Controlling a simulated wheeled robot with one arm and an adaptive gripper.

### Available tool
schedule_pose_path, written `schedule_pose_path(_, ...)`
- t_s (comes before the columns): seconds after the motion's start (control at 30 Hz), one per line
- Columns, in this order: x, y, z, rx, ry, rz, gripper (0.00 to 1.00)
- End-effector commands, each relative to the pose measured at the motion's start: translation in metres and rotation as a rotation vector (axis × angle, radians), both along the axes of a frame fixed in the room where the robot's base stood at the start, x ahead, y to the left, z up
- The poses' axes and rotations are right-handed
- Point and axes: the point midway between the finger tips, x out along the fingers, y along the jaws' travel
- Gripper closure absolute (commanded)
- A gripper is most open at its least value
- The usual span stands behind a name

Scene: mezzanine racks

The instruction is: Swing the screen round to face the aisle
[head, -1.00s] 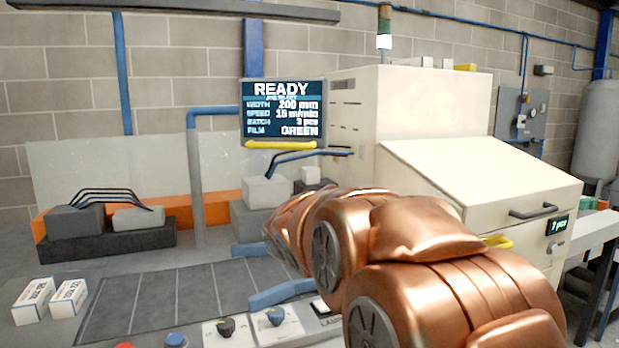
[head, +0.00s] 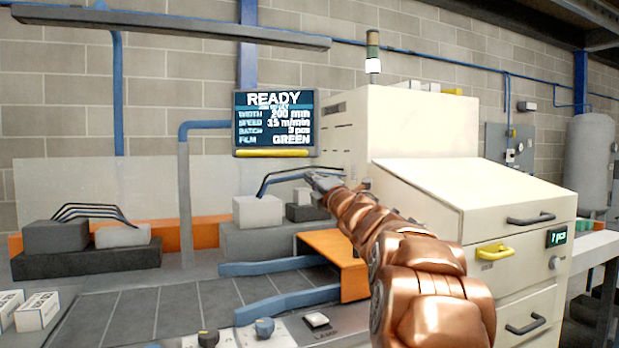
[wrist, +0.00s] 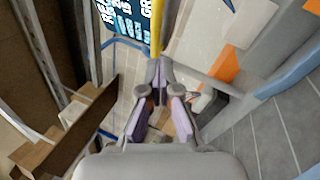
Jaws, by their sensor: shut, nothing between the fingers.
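The screen (head: 275,119) hangs on a blue and grey post with an arm (head: 186,190). It reads READY, with width, speed, batch and film lines, and faces toward the head camera. A yellow bar (head: 274,153) runs along its lower edge. My gripper (head: 318,180) is below and to the right of the screen, apart from it. In the wrist view, part of the screen (wrist: 122,16) and the yellow bar (wrist: 156,28) show at the top, beyond my gripper (wrist: 163,75). The fingers are shut and empty.
A cream machine (head: 420,125) with a yellow handle (head: 494,251) stands at the right. Grey blocks with black cables (head: 258,211) sit below the screen. An orange guard (head: 337,262) and blue rails (head: 285,304) border the grey tiled bed. Knobs line the front.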

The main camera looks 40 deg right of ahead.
Motion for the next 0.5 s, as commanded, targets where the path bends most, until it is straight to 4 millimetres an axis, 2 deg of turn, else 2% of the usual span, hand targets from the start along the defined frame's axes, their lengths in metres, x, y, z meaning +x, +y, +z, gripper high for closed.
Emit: schedule_pose_path(0.5,0.057,-0.015,0.017,0.005,0.001,-0.001,1.00)
